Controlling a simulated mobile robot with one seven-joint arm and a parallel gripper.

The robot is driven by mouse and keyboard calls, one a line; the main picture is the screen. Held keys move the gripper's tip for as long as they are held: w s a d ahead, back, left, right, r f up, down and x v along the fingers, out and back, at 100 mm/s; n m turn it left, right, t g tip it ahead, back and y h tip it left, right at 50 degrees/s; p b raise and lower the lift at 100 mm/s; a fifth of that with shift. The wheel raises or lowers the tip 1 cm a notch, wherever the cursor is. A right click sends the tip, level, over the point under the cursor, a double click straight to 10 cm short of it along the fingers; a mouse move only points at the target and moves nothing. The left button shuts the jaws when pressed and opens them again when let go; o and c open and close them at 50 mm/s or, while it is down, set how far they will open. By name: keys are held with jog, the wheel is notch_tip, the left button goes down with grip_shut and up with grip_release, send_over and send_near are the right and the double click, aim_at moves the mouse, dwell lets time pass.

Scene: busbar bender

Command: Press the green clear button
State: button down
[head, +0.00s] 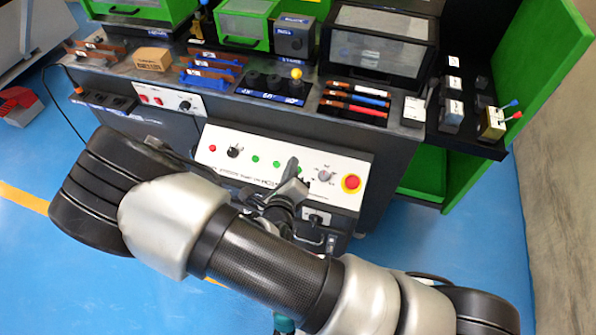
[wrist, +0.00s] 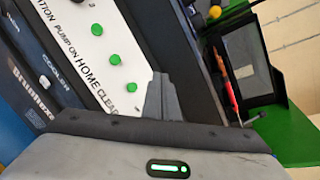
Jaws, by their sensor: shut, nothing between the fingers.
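The control panel (head: 225,165) is a white sloped face on the front of the machine, with a row of green buttons. In the wrist view the panel (wrist: 78,60) shows the printed words PUMP ON, HOME and CLEAR beside three green buttons. The green clear button (wrist: 131,87) is the one nearest my gripper, by the word CLEAR. My gripper (wrist: 160,80) is shut and empty, its tips just to the right of that button, with a small gap in the picture; I cannot tell the depth. In the head view my gripper (head: 292,164) is in front of the panel and covers the clear button's area.
The other green buttons (head: 255,158) (head: 277,163) are left of my gripper. A red button (head: 212,148) and a black knob (head: 233,151) are farther left. A red emergency stop (head: 351,183) is to the right. The bench top (head: 150,85) above holds tools and boxes.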

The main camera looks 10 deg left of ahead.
jog(key=w+f+b, duration=0.1)
jog(key=f, duration=0.1)
jog(key=f+b, duration=0.1)
jog(key=w+f+b, duration=0.1)
jog(key=f+b, duration=0.1)
jog(key=shift+w+d+f, duration=0.15)
jog(key=shift+w+f, duration=0.4)
jog(key=shift+f, duration=0.1)
dwell(1.4)
jog(key=shift+w+f, duration=0.2)
jog(key=shift+f, duration=0.15)
jog(key=shift+w+f+b, duration=0.2)
jog(key=shift+f+b, duration=0.3)
dwell(0.7)
jog(key=shift+r, duration=0.1)
jog(key=shift+s+r+p, duration=0.4)
jog(key=shift+r+p, duration=0.35)
jog(key=shift+p, duration=0.2)
jog(key=shift+r, duration=0.15)
jog(key=shift+s+r+p, duration=0.4)
jog(key=shift+r+p, duration=0.3)
jog(key=shift+p, duration=0.05)
jog(key=shift+s+r+p, duration=0.35)
jog(key=shift+r+p, duration=0.35)
jog(key=shift+s+r+p, duration=0.4)
jog(key=shift+r+p, duration=0.3)
jog(key=shift+p, duration=0.05)
